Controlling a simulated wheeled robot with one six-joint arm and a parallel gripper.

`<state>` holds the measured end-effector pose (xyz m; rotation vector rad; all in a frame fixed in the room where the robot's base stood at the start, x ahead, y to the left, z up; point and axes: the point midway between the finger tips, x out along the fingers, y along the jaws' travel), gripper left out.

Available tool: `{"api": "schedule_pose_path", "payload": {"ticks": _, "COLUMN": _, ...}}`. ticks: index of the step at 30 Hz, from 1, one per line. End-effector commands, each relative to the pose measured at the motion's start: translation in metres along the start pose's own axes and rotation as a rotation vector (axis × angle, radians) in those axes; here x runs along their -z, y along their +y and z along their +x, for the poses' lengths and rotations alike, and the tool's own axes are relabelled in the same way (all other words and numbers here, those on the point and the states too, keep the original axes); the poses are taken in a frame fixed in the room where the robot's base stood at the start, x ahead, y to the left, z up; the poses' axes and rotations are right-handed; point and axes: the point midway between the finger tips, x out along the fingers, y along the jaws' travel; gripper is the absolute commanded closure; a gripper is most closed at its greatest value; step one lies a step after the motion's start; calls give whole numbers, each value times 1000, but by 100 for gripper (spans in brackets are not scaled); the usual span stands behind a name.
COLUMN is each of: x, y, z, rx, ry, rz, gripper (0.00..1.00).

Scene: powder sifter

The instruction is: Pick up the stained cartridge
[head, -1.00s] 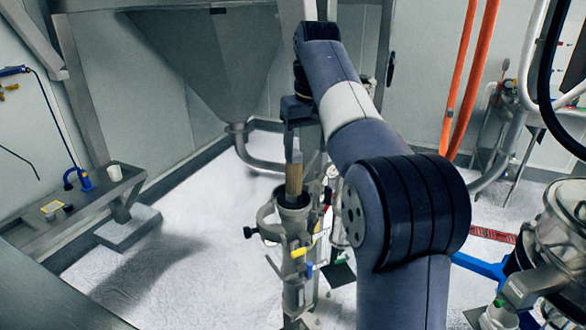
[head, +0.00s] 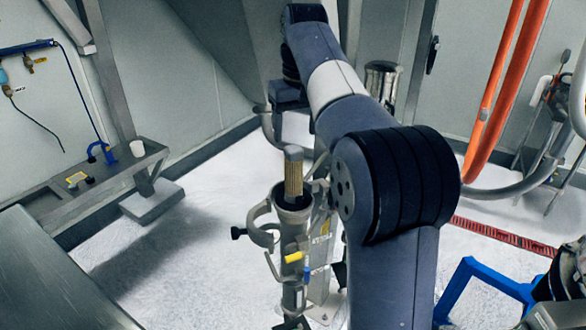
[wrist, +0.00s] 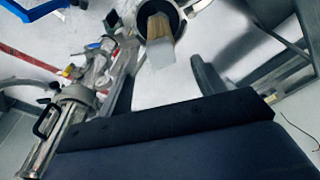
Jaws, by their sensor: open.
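The stained cartridge (head: 293,176) is a brown-yellow, pleated cylinder with a pale grey top cap. It stands upright in the open mouth of a metal housing (head: 291,215), its upper part sticking out. In the wrist view the cartridge (wrist: 160,32) shows at top centre, cap towards me, with the dark round housing mouth behind it. My gripper (wrist: 163,72) is open, with one dark finger on each side of the picture's middle. The cartridge cap lies in line with the gap, with nothing held. In the head view my arm and its wrist are above and behind the cartridge; the fingers are hard to make out.
The housing has clamps and a yellow-handled valve (head: 294,257). A large metal hopper hangs behind. A blue frame (head: 475,280) and orange pipes (head: 505,80) are at right. White floor lies open at left.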

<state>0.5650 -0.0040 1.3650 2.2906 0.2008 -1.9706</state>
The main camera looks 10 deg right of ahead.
Motion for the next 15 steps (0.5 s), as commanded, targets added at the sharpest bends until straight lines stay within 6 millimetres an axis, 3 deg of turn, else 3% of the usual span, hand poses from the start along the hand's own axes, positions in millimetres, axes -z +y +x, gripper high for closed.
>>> {"api": "schedule_pose_path", "payload": {"ticks": 6, "x": -1, "y": 0, "z": 32, "rx": 0, "ry": -2, "rz": -1, "gripper": 35}}
{"api": "schedule_pose_path", "payload": {"ticks": 15, "x": -3, "y": -2, "z": 52, "rx": 0, "ry": -2, "rz": -1, "gripper": 35}}
